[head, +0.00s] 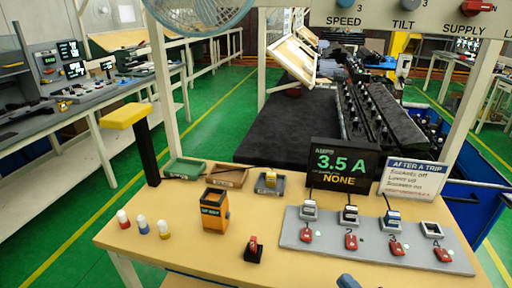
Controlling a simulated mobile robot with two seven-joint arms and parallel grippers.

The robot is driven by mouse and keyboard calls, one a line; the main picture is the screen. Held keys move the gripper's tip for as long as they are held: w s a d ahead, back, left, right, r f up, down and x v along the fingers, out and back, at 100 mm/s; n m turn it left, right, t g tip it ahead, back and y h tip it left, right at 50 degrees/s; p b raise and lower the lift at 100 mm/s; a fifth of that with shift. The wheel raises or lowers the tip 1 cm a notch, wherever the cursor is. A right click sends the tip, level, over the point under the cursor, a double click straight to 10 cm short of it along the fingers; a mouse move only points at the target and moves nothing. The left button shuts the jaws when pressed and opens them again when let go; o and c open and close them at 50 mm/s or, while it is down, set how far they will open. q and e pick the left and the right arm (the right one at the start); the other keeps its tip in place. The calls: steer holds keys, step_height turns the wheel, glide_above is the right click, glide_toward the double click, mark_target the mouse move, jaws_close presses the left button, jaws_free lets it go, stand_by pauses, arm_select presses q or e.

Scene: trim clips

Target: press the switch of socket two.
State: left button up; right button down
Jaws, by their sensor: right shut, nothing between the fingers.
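A grey socket board (290,240) lies on the right of the wooden table, with a row of sockets and a red switch in front of each. Counting from the left, the second socket (350,214) has a dark plug and cable in it. Its red switch (351,242) sits just in front, with a small pale green light beside it. My left gripper is out of view.
A black display (343,167) reads 3.5 A and NONE; a sign (413,178) stands right of it. A red lever on a black base (254,251), an orange box (214,211), shallow trays (187,169) and small coloured pegs (143,225) are left.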

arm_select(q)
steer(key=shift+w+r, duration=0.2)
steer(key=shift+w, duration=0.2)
arm_select(e)
steer(key=s+d+f+m+g+h, duration=0.3)
steer(key=s+d+f+m+h, duration=0.1)
steer(key=f+m, duration=0.3)
steer(key=s+d+f+m+g+h, duration=0.2)
steer(key=s+d+f+m+h, duration=0.2)
steer(key=s+f+m, duration=0.2)
step_height(320, 180, down, 2)
steer(key=m, duration=0.2)
steer(key=shift+s+f+m+g, duration=0.2)
steer(key=shift+s+m+g, duration=0.1)
steer(key=shift+g, duration=0.1)
steer(key=shift+w, duration=0.1)
